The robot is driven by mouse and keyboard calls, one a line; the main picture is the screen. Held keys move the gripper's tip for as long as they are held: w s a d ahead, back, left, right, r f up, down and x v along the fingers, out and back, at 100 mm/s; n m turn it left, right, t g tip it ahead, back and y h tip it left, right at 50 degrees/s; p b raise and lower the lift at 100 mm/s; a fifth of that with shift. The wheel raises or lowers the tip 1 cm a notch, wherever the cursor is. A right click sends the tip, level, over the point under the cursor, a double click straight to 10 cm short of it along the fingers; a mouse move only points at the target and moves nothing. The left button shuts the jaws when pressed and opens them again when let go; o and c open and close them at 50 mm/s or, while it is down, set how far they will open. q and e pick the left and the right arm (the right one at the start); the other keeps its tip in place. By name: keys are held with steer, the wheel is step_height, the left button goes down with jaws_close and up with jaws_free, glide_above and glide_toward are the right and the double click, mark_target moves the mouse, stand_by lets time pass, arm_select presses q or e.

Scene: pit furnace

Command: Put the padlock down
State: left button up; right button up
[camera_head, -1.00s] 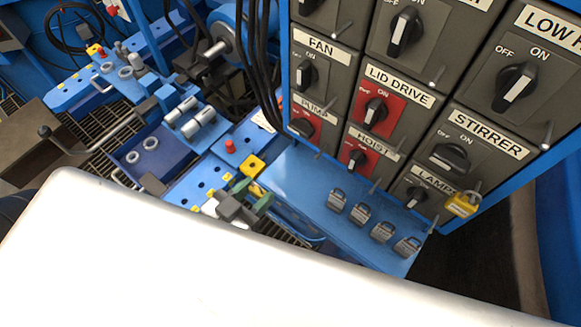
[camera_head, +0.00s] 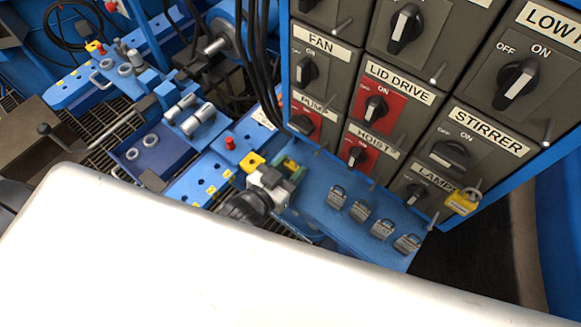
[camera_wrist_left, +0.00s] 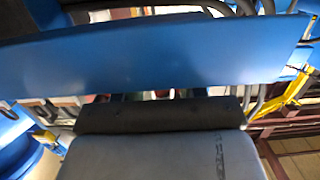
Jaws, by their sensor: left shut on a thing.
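My left gripper (camera_head: 283,177) is at the left end of the blue shelf (camera_head: 310,185) below the switch panel. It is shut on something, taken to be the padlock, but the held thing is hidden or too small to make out. In the left wrist view the grey gripper body fills the bottom, with a blue surface (camera_wrist_left: 150,55) across the view ahead of it. Several grey padlocks (camera_head: 359,212) stand in a row on the shelf, to the right of the gripper. A yellow padlock (camera_head: 462,201) hangs at the lamp switch. My right gripper is not in view.
The switch panel (camera_head: 410,100) rises behind the shelf, with knobs and short pins sticking out. Black cables (camera_head: 262,60) hang at its left edge. A blue bench with a red button (camera_head: 230,143) and a yellow block (camera_head: 252,162) is left of the gripper. The shelf's left part looks bare.

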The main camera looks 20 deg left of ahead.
arm_select(q)
steer(key=shift+w+f, duration=0.15)
steer(key=shift+f, duration=0.2)
steer(key=o, duration=1)
steer(key=shift+r, duration=0.25)
steer(key=v, duration=1.2)
steer(key=shift+d+f, duration=0.1)
